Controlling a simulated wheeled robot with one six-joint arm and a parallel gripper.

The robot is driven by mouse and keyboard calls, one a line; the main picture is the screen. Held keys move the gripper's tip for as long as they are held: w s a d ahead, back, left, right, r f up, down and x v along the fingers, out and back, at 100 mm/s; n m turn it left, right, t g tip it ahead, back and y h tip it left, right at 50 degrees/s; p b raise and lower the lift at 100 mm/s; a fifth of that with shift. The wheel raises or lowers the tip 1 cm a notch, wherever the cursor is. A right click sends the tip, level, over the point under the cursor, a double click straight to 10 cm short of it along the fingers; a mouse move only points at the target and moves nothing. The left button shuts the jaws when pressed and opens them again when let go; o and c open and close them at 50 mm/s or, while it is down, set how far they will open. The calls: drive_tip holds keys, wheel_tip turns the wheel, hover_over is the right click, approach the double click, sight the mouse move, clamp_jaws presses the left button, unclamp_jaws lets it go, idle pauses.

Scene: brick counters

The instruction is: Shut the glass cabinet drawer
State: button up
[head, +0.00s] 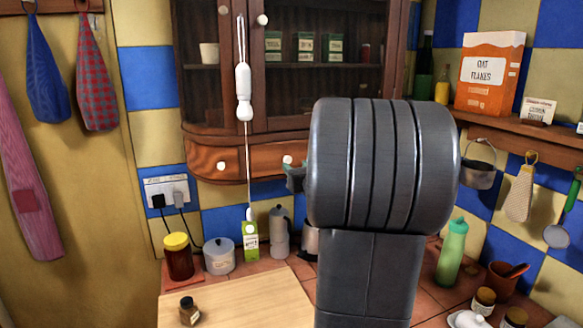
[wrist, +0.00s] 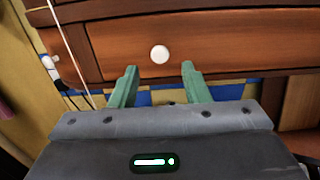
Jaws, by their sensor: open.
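The wooden glass cabinet (head: 320,88) hangs on the tiled wall. Its brown drawer front (head: 258,160) lies below the glass doors and has a round white knob (head: 288,160). In the wrist view the drawer front (wrist: 225,45) fills the top, with its white knob (wrist: 159,54) at the centre. My gripper (wrist: 158,74) is open and empty, its two green fingers apart below the knob in the picture. In the head view my gripper (head: 295,178) shows only partly beside the knob, since my arm hides the drawer's right part. How far the drawer stands out is hard to tell.
A white pull cord (head: 244,92) hangs in front of the cabinet. On the counter below stand a jar (head: 178,257), a lidded pot (head: 219,256), a green carton (head: 250,241) and a moka pot (head: 279,232). A shelf (head: 540,136) with an oat flakes box (head: 490,72) is right.

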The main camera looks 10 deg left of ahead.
sight(288, 160)
drive_tip(key=b+v, duration=0.1)
drive_tip(key=v, duration=0.6)
drive_tip(key=p+x, duration=0.3)
drive_tip(key=x, duration=1)
drive_tip(key=shift+w+a, duration=0.25)
drive_tip(key=shift+w, duration=0.05)
drive_tip(key=shift+s+d, duration=0.1)
drive_tip(key=shift+s, duration=0.1)
